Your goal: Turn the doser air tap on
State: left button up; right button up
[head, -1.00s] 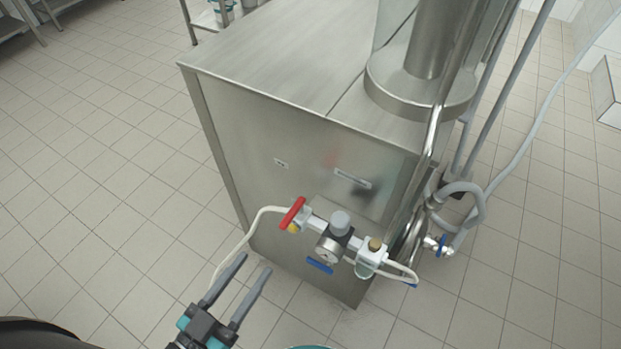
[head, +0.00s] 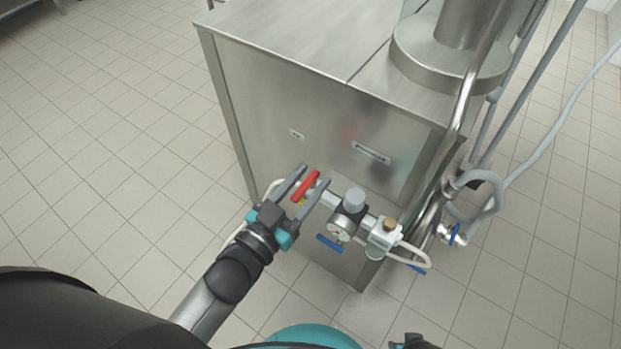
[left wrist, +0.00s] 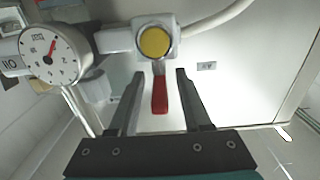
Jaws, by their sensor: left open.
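The doser air tap has a red lever handle (head: 305,186), which shows in the head view at the left end of the air line. In the left wrist view the red handle (left wrist: 160,94) hangs from the valve body with its round yellow cap (left wrist: 154,42). My left gripper (head: 313,183) is open, with one finger on each side of the red handle. In the left wrist view the gap between the fingers (left wrist: 160,74) holds the handle, with visible space at both sides. My right gripper is not clearly seen.
A pressure gauge with regulator (head: 341,230) sits right of the tap, and a second fitting with a brass-coloured top (head: 386,232) follows. Blue levers (head: 328,243) are below and right. The steel cabinet (head: 300,110) stands behind. Tiled floor at left is clear.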

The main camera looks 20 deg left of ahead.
pick_arm(q)
jog(key=shift+w+d, duration=0.2)
jog(key=shift+w, duration=0.2)
grip_shut()
dwell(0.4)
